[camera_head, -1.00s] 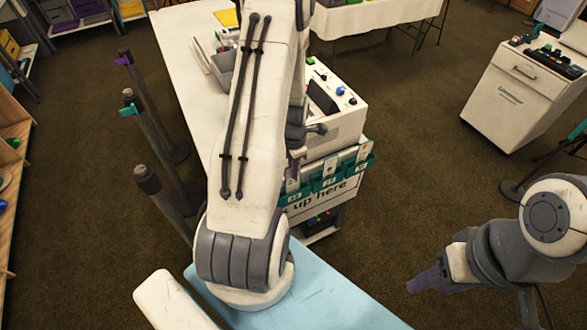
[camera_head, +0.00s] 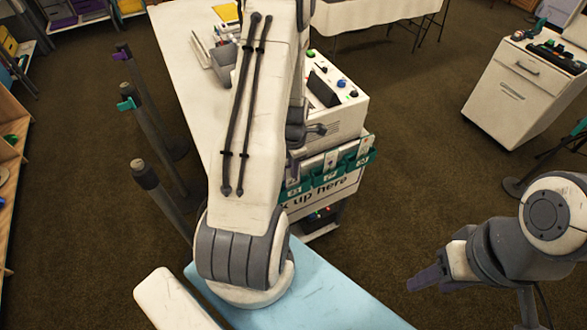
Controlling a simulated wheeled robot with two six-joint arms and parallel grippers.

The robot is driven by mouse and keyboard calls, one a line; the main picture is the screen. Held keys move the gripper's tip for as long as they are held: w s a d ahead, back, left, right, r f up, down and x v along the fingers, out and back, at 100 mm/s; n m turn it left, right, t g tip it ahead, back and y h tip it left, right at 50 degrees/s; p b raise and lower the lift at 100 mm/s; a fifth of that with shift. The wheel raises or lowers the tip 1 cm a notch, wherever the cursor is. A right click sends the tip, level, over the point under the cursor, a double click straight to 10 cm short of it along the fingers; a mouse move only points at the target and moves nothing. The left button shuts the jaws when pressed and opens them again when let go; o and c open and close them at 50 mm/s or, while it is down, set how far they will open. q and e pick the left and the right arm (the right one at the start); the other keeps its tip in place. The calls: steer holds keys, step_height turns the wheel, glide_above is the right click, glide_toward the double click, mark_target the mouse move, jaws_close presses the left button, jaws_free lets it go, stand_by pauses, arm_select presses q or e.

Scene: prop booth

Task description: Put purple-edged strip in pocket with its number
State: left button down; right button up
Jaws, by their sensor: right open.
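A row of green pockets (camera_head: 330,176) with white number labels hangs on the side of the white table, right of my left arm. Pale strips (camera_head: 331,160) stand up out of the pockets. The numbers are too small to read surely. My left arm crosses the middle of the view and hides part of the table. Its dark gripper (camera_head: 306,131) shows partly behind the arm, just above the pockets; its jaws and anything in them cannot be made out. My right gripper (camera_head: 424,280) is open and empty over the floor at the right.
A white box with knobs (camera_head: 340,105) stands on the table above the pockets. Dark posts (camera_head: 146,172) with coloured clips stand left of the white table (camera_head: 178,45). A white drawer cabinet (camera_head: 513,98) is at the upper right. Carpet between it and the table is clear.

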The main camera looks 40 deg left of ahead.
arm_select(q)
steer(key=c, duration=1)
jaws_free()
step_height(320, 180, up, 10)
steer(key=shift+r+b, duration=0.25)
steer(key=shift+b, duration=0.6)
